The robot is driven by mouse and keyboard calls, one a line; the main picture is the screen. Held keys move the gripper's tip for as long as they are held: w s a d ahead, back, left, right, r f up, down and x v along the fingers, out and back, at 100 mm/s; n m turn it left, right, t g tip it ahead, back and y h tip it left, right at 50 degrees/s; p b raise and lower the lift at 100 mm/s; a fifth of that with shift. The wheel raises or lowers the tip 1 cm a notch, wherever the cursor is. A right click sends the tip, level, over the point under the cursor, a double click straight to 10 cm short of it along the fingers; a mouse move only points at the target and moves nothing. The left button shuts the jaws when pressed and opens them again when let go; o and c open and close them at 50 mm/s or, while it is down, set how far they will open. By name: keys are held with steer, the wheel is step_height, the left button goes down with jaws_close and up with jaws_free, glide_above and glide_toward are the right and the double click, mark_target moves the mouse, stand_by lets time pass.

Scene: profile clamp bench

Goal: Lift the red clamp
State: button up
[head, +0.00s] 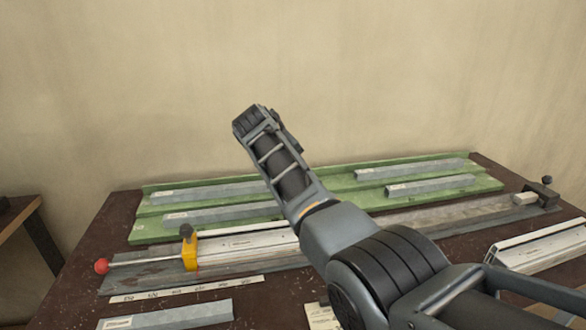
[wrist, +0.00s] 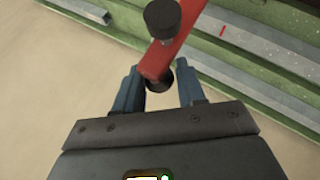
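The clamp appears close to the camera, tilted, in front of the green rack. In the head view my arm stands over the bench and hides the gripper and the clamp.
A green rack (head: 146,225) with several grey profiles lies at the back of the brown bench (head: 85,285). In front of it lies a long rail holding a yellow clamp (head: 190,252) with a red ball handle. A white profile (head: 540,245) is at the right.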

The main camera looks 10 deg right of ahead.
steer(key=v, duration=0.6)
steer(key=shift+s+a+r, duration=0.2)
